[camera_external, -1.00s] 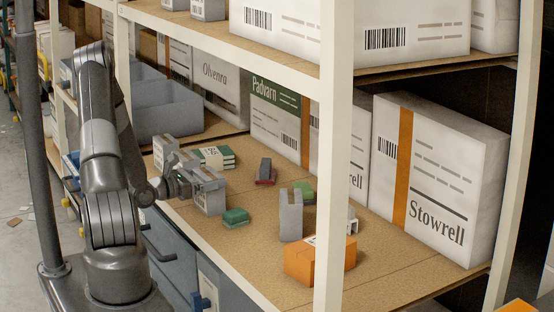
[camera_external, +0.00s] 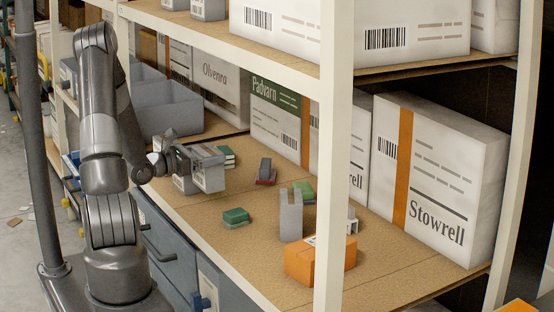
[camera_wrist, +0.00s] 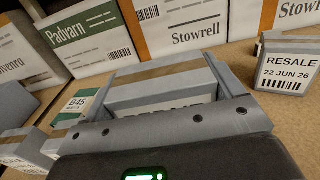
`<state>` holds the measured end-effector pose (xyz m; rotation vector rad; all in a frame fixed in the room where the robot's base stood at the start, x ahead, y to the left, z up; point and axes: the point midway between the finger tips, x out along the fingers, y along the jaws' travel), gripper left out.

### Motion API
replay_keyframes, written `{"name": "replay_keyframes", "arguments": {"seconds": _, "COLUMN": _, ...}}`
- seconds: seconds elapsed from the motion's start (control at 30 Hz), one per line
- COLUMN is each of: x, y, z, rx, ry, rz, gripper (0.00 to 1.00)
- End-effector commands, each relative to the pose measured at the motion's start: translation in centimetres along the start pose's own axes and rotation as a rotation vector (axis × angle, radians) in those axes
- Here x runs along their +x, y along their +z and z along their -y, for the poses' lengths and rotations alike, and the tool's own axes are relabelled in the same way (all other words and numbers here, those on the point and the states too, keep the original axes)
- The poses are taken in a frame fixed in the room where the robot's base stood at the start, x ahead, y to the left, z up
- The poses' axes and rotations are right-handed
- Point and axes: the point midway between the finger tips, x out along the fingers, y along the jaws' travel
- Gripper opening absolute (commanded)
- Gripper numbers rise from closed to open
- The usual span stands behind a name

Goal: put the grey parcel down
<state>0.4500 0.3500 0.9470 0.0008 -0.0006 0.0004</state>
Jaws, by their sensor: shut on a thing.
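The grey parcel (camera_external: 209,179) is a small grey box held in my gripper (camera_external: 205,155) at the left part of the shelf board. In the wrist view the parcel (camera_wrist: 165,100) has a brown tape strip across its top and a printed label on its near face, mostly hidden by my gripper (camera_wrist: 165,78). The fingers close on its two sides. I cannot tell whether its underside touches the board.
Brown board (camera_external: 200,215) lies bare in front. Ahead stand a dark green block (camera_external: 235,216), an upright grey item (camera_external: 291,218) and an orange box (camera_external: 312,262). Large white cartons (camera_external: 440,180) line the back. A white post (camera_external: 335,150) crosses the front; grey bins (camera_external: 168,105) stand behind.

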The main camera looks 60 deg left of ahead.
Motion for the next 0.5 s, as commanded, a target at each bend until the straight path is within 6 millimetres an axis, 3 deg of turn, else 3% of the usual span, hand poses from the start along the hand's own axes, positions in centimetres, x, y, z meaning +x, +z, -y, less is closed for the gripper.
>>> {"name": "replay_keyframes", "arguments": {"seconds": 0.2, "x": 0.0, "y": 2.3, "z": 0.0, "rx": 0.002, "ry": -0.001, "rz": 0.000, "gripper": 0.54}}
{"name": "replay_keyframes", "arguments": {"seconds": 0.5, "x": 0.0, "y": 3.0, "z": 0.0, "rx": -0.001, "ry": -0.001, "rz": 0.000, "gripper": 0.54}}
